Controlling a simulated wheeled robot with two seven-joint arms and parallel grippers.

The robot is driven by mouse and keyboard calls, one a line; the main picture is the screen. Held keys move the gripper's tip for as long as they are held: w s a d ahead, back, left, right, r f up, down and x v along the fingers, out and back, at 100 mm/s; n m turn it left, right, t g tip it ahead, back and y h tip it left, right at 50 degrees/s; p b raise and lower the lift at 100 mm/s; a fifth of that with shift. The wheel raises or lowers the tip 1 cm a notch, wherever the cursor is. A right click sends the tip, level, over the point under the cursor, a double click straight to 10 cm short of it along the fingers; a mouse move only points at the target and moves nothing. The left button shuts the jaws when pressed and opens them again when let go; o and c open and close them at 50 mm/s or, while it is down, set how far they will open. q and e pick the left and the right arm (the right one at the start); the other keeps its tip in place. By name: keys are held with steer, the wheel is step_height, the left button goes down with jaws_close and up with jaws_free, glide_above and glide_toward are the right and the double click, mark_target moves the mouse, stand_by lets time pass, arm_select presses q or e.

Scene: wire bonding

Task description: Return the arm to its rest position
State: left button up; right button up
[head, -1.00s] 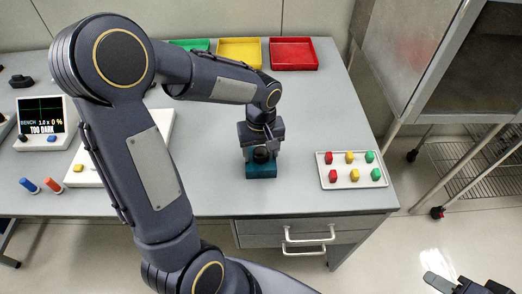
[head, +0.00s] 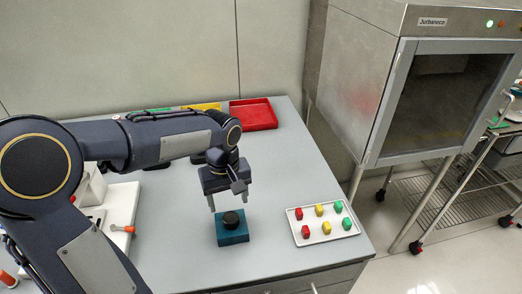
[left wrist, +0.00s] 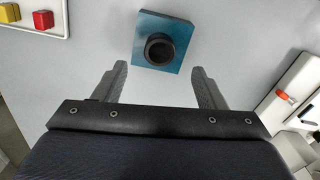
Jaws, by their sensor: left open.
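My left gripper (head: 228,203) is open and empty, its fingers pointing down just behind and above a teal block (head: 233,236) with a round black piece (head: 231,220) on top. In the left wrist view my left gripper (left wrist: 158,85) has its two fingers spread apart. The teal block (left wrist: 146,20) with the dark, hollow-looking round piece (left wrist: 159,48) lies beyond the fingertips, apart from them. My left arm reaches in from the left of the head view and hides part of the bench. My right gripper does not show.
A white tray (head: 347,231) with several red, yellow and green pieces lies to the right on the grey table (head: 180,255). A red bin (head: 253,114) stands at the back. A metal cabinet (head: 430,100) stands right of the table. White equipment (head: 119,205) is at left.

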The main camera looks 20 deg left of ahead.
arm_select(q)
steer(key=shift+s+r, duration=0.2)
steer(key=s+d+r+m+t+h, duration=0.2)
steer(key=s+m, duration=0.1)
steer(key=s, duration=0.5)
steer(key=s+d+r+m+t+h+p, duration=0.1)
steer(key=s+d+r+m+t, duration=0.1)
steer(key=s, duration=0.6)
steer(key=shift+s+m+t+h, duration=0.2)
steer(key=shift+m+t+h, duration=0.2)
steer(key=shift+m+t, duration=0.35)
